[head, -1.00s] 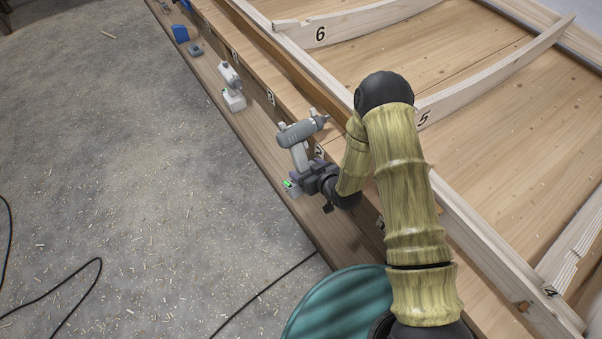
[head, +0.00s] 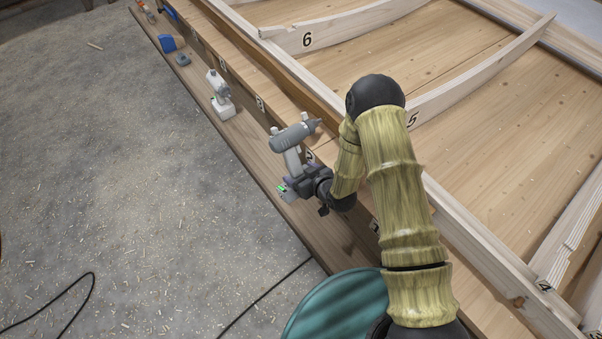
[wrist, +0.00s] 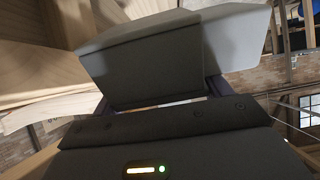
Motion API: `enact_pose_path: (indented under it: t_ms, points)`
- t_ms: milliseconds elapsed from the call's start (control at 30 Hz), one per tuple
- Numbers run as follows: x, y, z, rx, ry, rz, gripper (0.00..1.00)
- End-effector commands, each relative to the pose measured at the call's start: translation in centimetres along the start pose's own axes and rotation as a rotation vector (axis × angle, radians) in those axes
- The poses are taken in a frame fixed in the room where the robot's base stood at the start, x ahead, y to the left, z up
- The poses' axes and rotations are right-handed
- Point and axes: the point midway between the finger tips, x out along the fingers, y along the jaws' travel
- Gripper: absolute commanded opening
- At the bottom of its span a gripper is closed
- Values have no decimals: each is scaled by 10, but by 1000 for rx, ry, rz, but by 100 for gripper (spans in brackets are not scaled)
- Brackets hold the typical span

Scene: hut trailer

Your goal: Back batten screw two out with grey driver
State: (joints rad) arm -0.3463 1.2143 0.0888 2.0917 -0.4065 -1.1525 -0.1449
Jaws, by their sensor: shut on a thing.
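The grey driver (head: 293,136) is held in my gripper (head: 297,177), which is shut on its handle. Its body lies above the gripper, with the nose pointing right toward the long timber rail. In the wrist view the grey driver (wrist: 180,50) fills the upper middle, close to the camera, and a lit green and amber indicator shows below it. The fingertips are mostly hidden by the driver and the gripper body. The long rail or batten (head: 335,92) runs diagonally past the driver. I cannot make out any single screw in it.
A white driver (head: 219,93) stands on the lower ledge (head: 250,140), with a blue item (head: 167,44) and a small grey item (head: 183,60) farther along. Numbered curved ribs (head: 345,24) cross the wooden panel. The littered floor (head: 120,180) at left is open, with a black cable.

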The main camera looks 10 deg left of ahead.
Motion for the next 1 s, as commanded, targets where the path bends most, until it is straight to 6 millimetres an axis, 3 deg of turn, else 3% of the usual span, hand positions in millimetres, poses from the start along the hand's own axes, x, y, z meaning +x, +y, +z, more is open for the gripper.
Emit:
enact_pose_path:
  t_ms: [1000]
  points:
    - [0,13,-3,-1,6,1,33]
